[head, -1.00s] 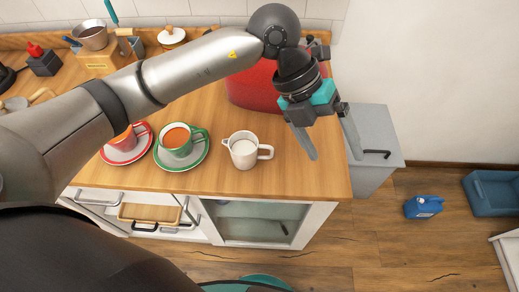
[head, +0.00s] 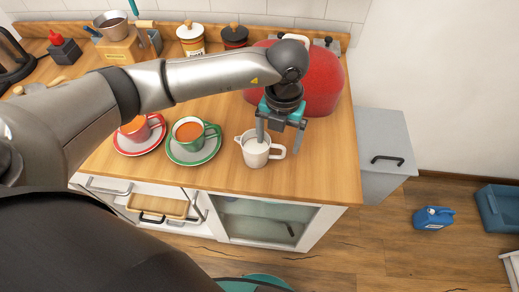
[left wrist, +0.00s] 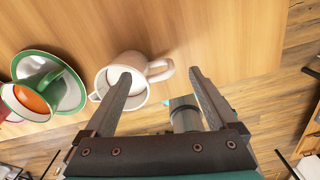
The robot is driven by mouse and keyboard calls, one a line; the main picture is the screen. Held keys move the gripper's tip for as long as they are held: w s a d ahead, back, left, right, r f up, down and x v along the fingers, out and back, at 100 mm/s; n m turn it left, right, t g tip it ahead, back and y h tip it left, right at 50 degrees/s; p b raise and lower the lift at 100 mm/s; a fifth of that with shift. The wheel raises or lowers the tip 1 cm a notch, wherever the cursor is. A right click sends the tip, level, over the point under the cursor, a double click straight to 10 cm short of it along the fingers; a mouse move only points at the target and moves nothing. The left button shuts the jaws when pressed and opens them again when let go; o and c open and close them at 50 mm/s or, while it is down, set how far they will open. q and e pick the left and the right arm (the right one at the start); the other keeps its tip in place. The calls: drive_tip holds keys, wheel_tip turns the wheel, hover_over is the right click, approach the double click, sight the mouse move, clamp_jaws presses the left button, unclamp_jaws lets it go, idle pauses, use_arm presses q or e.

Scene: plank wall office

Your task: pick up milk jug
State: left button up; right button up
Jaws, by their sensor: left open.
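The white milk jug (head: 256,156) stands upright on the wooden counter, with milk showing inside and its handle pointing right. In the left wrist view the jug (left wrist: 104,88) is left of centre. My left gripper (head: 279,143) points down at the jug and is open and empty. In the left wrist view, one finger of the gripper (left wrist: 160,75) overlaps the jug's mouth and the other lies right of the handle. I cannot tell whether a fingertip touches the jug. My right gripper is not in view.
A green cup (head: 189,132) on a saucer stands left of the jug, with a red cup (head: 134,128) beyond it. A large red rounded object (head: 318,88) stands behind the gripper. The counter (head: 328,170) is clear right of the jug.

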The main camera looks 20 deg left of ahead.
use_arm(q)
drive_tip(key=shift+w+f, duration=0.15)
drive_tip(key=shift+f, duration=2.6)
drive_tip(key=shift+c, duration=0.4)
clamp_jaws()
drive_tip(key=shift+r, duration=0.1)
